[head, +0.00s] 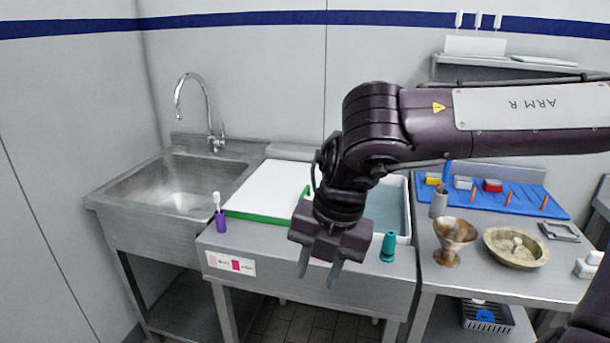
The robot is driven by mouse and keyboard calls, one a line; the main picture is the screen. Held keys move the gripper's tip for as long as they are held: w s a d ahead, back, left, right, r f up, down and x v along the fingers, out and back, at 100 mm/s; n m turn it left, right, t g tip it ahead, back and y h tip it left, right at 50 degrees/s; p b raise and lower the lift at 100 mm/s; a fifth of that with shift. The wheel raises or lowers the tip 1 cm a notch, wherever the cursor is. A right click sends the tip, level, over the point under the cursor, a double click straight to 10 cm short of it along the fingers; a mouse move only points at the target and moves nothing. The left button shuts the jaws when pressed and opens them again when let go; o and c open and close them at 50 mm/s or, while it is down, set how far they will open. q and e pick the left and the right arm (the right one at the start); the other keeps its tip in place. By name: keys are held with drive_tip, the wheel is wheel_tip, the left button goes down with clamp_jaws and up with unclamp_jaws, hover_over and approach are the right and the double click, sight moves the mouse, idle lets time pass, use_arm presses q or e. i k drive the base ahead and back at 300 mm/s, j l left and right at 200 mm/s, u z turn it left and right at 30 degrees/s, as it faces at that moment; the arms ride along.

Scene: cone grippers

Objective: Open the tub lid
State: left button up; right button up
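The tub (404,235) is set at the back of the middle steel counter, with a white rim and a blue-grey inside showing to the right of my arm. A flat white panel with a green front edge, which looks like the lid (268,188), lies to the left of the tub's visible inside. A small green upright piece (305,192) stands near its right edge. My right arm hides where the panel and tub meet. My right gripper (319,268) points down in front of the counter's front edge, fingers apart and empty, clear of the lid. My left gripper is not in view.
A sink (180,183) is at left. The right table holds a brown goblet (453,240), a bowl (515,249) and a blue mat (520,204).

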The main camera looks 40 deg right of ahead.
sight(276, 188)
drive_tip(key=i+l, duration=1.1)
